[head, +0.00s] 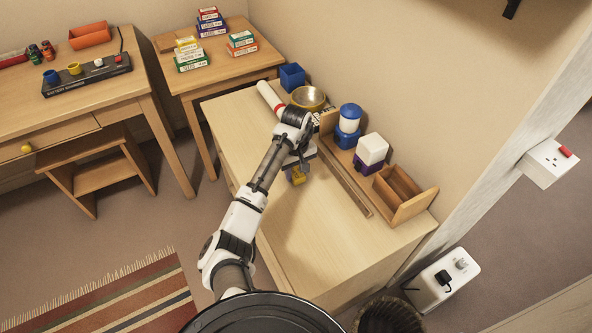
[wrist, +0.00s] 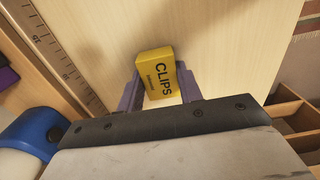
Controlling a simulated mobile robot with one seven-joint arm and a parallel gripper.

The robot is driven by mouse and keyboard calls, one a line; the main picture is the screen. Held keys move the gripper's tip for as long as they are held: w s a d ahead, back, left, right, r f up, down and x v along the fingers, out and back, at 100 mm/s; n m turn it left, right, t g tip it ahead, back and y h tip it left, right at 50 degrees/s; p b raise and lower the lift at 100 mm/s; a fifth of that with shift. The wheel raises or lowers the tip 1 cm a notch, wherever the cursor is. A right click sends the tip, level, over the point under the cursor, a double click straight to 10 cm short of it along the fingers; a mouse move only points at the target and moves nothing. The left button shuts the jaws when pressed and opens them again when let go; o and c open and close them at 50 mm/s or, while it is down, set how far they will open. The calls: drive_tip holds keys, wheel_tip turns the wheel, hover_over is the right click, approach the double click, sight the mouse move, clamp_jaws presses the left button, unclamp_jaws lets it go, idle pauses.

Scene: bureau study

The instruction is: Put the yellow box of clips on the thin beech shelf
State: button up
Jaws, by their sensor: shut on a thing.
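The yellow box of clips (wrist: 160,75) is held between the two fingers of my gripper (wrist: 162,92), its "CLIPS" label facing the wrist camera. In the head view the box (head: 298,178) shows below my gripper (head: 297,168), over the pale wooden cabinet top (head: 300,225). Whether it touches the top I cannot tell. A thin wooden shelf-like rack (head: 418,205) stands along the wall to the right of my gripper. It bears a blue and white jar (head: 348,122) and a white block on a purple base (head: 371,150). I cannot tell for sure whether this is the beech shelf.
A wooden ruler (head: 345,182) lies along the rack's front; it also shows in the wrist view (wrist: 58,50). A brass bowl (head: 308,97) and a blue cup (head: 292,77) stand behind my gripper. The cabinet's near top is clear.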

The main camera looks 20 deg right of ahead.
sight(296, 172)
drive_tip(key=o, duration=1)
wheel_tip(296, 172, up, 12)
drive_tip(key=shift+r+p, duration=0.1)
drive_tip(key=shift+p, duration=0.85)
